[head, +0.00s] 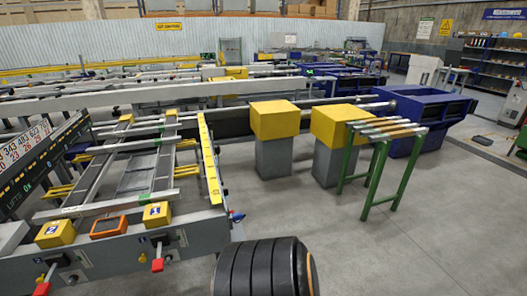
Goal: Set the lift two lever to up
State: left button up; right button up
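Two levers with red ends show on the front of the grey runout table at the lower left of the head view. The right lever (157,265) hangs below a yellow box (157,213) with a blue sign, and its red end points down. The left lever (43,290) is below another yellow box (54,233) with a blue sign, its red end low at the picture's bottom edge. The lettering beside them is too small to read, so I cannot tell which is lift two. Neither of my grippers is in view.
An orange-framed display (109,226) sits between the yellow boxes. A slanted number panel (30,150) stands at the left. Two yellow-topped pedestals (275,120) and a green roller stand (376,168) are farther right. Grey floor (420,240) is open at the lower right.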

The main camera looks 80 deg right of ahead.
aim_at(216, 147)
jog(key=z, duration=2.3)
jog(key=i+l+u, duration=0.1)
jog(key=i+l, duration=0.25)
jog(key=i+l+u, duration=0.1)
jog(key=i+l, duration=0.2)
jog(key=l, duration=0.15)
jog(key=i+l+u, duration=0.1)
jog(key=i+l, duration=0.2)
jog(key=l, duration=0.15)
jog(key=i+l+u, duration=0.15)
jog(key=l, duration=0.3)
jog(key=i+l+u, duration=0.1)
jog(key=i+l, duration=0.25)
jog(key=l, duration=0.15)
jog(key=i+l+u, duration=0.1)
jog(key=i+l, duration=0.15)
jog(key=l, duration=0.3)
jog(key=i+l+u, duration=0.1)
jog(key=l, duration=0.4)
jog(key=i+l+u, duration=0.1)
jog(key=i+l, duration=0.2)
jog(key=l, duration=0.25)
